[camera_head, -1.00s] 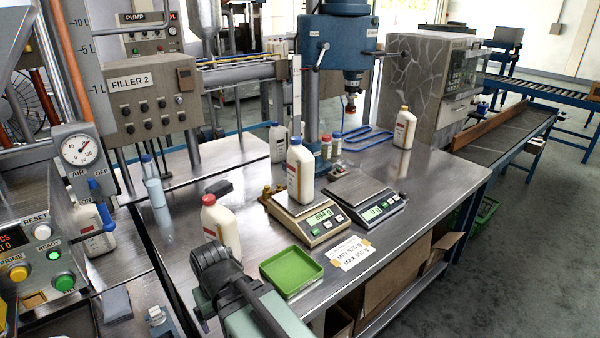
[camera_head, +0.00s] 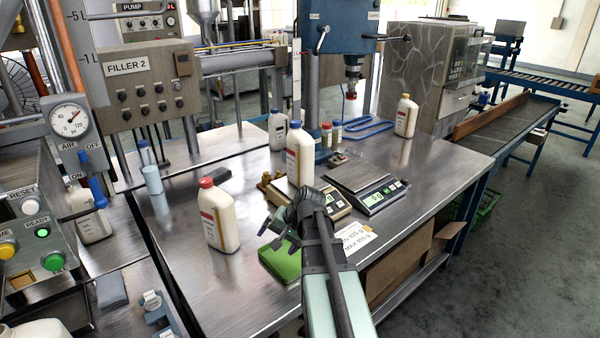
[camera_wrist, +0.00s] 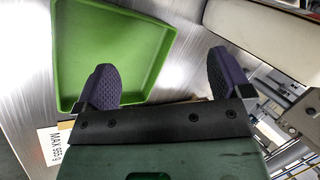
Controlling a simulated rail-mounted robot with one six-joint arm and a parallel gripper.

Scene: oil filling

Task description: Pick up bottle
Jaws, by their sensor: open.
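A white bottle with a red cap (camera_head: 219,218) stands upright on the steel table at front left. A blue-capped white bottle (camera_head: 300,158) stands on the left scale. My gripper (camera_head: 280,228) is over the green tray, in front of the left scale and right of the red-capped bottle. In the wrist view its fingers (camera_wrist: 167,84) are apart and empty. A pale, bottle-like body (camera_wrist: 252,38) shows at upper right there; I cannot tell which bottle.
The green tray (camera_head: 277,262) lies under my gripper and also shows in the wrist view (camera_wrist: 62,60). The right scale (camera_head: 372,190) is empty and reads about zero. Two small capped containers (camera_head: 331,134) stand by the column.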

